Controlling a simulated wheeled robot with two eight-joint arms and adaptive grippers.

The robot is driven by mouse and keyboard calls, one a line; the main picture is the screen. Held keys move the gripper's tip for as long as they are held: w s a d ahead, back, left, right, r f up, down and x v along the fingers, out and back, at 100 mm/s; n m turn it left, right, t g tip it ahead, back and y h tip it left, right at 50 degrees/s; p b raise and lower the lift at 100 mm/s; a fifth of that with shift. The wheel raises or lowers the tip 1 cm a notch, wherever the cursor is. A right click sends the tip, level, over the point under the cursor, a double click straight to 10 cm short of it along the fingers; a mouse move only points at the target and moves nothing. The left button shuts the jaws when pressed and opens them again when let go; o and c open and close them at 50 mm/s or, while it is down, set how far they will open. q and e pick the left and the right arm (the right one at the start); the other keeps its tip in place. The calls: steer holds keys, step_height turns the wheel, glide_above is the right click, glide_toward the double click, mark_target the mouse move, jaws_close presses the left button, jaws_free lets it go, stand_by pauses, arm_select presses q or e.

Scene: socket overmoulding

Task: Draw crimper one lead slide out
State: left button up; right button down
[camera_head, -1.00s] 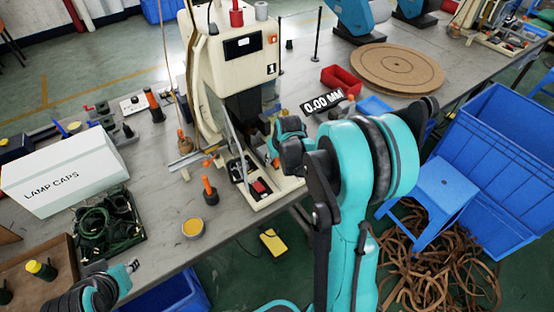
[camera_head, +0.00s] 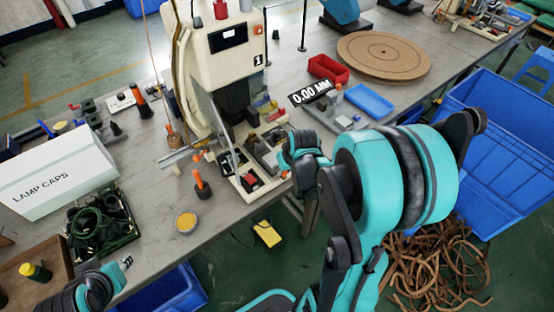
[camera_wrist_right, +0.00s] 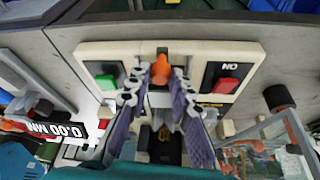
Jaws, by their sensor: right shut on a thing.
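Crimper one (camera_head: 228,55) is the cream machine marked 1, standing on the grey bench. Its base (camera_head: 280,180) reaches the bench's front edge. In the right wrist view, my right gripper (camera_wrist_right: 159,80) has its two purple-padded fingers on either side of an orange knob (camera_wrist_right: 161,66), shut on it. The knob sits on the middle of the cream base, between a green button (camera_wrist_right: 106,82) and a red button (camera_wrist_right: 228,85). In the head view, my right arm hides the fingers and knob. My left gripper (camera_head: 126,262) is at the lower left, away from the crimper; its finger gap is unclear.
A 0.00 MM display (camera_head: 311,92), a red bin (camera_head: 329,69) and a blue tray (camera_head: 369,101) lie right of the crimper. An orange-topped tool (camera_head: 201,184) and a yellow pot (camera_head: 186,222) stand left. A yellow pedal (camera_head: 267,234) is on the floor.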

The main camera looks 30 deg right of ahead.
steer(key=shift+s+f, duration=0.1)
steer(key=shift+s, duration=0.1)
steer(key=c, duration=1.3)
jaws_free()
steer(key=shift+s, duration=0.1)
steer(key=shift+c, duration=0.2)
steer(key=shift+r, duration=0.2)
steer(key=v, duration=1.1)
steer(key=shift+r, duration=0.35)
steer(key=shift+s, duration=0.1)
